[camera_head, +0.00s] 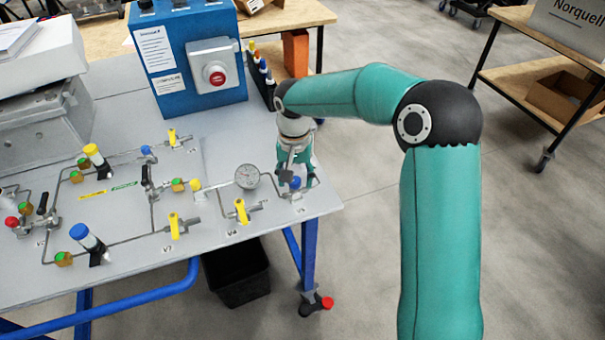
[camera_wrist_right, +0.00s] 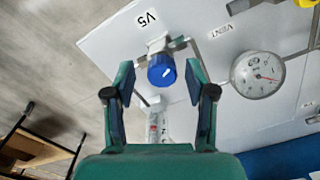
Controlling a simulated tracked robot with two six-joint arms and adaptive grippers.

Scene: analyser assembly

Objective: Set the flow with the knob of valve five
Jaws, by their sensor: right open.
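The blue knob of valve five (camera_head: 295,183) is at the right end of the pipework on the grey table. In the right wrist view the knob (camera_wrist_right: 161,71) lies beside the printed V5 label (camera_wrist_right: 147,19). My right gripper (camera_head: 297,165) is over the knob, pointing down. In the right wrist view my right gripper (camera_wrist_right: 158,76) is open, with one finger on either side of the knob and gaps to both. I cannot tell the exact height between fingertips and knob. My left gripper is not in view.
A round pressure gauge (camera_head: 247,177) stands just left of the knob. A yellow-handled valve (camera_head: 241,211) is close by. A blue box with a red button (camera_head: 214,75) stands at the back. The table's right edge is close to the knob.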

